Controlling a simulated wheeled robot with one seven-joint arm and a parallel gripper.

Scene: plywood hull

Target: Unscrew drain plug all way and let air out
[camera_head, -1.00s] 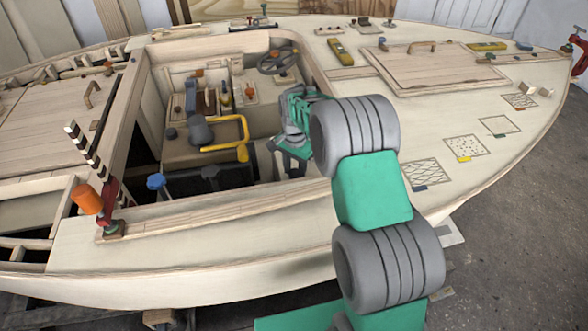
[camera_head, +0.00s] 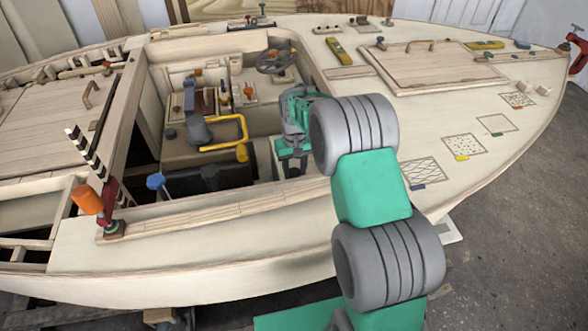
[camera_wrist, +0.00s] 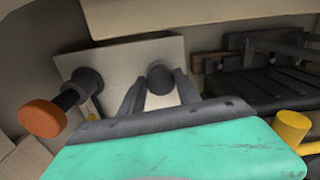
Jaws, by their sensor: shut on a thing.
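My gripper (camera_wrist: 160,92) reaches down into the cockpit, and its two fingers straddle a dark grey round knob (camera_wrist: 160,77) in the wrist view. The knob, which looks like the drain plug, stands out from a pale block (camera_wrist: 125,58). The fingers are shut on it; their contact points are partly hidden. In the camera_head view my gripper (camera_head: 293,148) is at the right side of the cockpit, and my arm hides part of that area. The plug cannot be made out there.
An orange knob on a dark stem (camera_wrist: 41,118) is left of the fingers in the wrist view. A yellow bent handle (camera_head: 240,140) and a grey lever (camera_head: 194,112) stand left of my gripper. The coaming (camera_head: 200,210) edges the cockpit in front.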

